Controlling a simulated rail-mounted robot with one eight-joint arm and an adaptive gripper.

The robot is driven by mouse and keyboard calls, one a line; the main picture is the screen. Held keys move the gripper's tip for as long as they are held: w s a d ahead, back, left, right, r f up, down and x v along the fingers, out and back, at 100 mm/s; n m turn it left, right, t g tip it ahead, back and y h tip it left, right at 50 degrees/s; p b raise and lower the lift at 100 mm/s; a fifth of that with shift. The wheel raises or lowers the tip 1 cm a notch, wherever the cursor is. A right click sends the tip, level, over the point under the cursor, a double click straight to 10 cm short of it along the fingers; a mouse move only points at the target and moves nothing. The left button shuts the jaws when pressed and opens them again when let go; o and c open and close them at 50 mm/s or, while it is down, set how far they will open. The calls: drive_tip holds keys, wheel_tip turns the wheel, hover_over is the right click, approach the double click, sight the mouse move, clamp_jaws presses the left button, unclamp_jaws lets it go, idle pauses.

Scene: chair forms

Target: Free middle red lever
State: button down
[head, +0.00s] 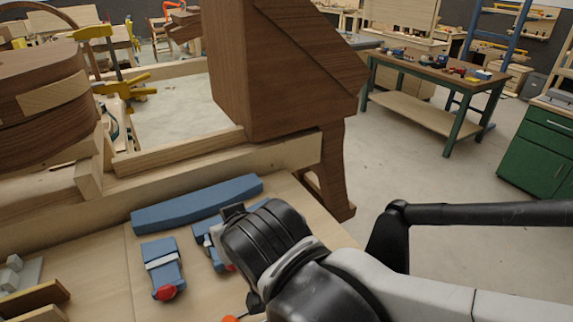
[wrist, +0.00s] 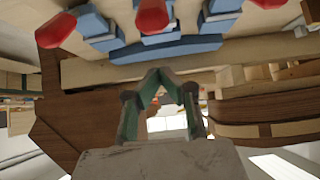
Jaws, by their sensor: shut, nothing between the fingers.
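Blue clamps with red levers show at the top of the wrist view, in a row along a blue bar (wrist: 165,47). The middle red lever (wrist: 152,17) points toward the camera, between a left red lever (wrist: 55,31) and a right one (wrist: 270,3) cut by the edge. My gripper (wrist: 160,74) is shut and empty, its fingertips below the middle lever in the picture and apart from it. In the head view one blue clamp (head: 161,262) with a red lever (head: 168,292) is clear. Another clamp (head: 213,248) is partly hidden behind my arm, as are my fingers.
The blue bar (head: 197,204) lies along a wooden beam (head: 220,175) on the workbench. A large dark wooden form (head: 285,75) rises behind it, and a curved wooden form (head: 40,90) stands at left. Open floor (head: 430,180) lies to the right.

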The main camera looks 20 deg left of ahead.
drive_tip(key=v, duration=0.8)
drive_tip(key=shift+s+d+p, duration=0.4)
drive_tip(key=shift+s+d, duration=0.05)
drive_tip(key=w+d+f+m+h+b, duration=0.1)
drive_tip(key=w+d+f+m+h, duration=0.1)
drive_tip(key=d, duration=1)
drive_tip(key=w+d+f+m+h+b, duration=0.1)
drive_tip(key=d+f+m, duration=0.3)
drive_tip(key=d, duration=0.8)
drive_tip(key=w+d+f+m+h+b, duration=0.2)
drive_tip(key=w+d+f+m+h, duration=0.1)
drive_tip(key=d, duration=0.9)
drive_tip(key=shift+h, duration=0.4)
drive_tip(key=shift+a+r, duration=0.1)
drive_tip(key=shift+a, duration=0.05)
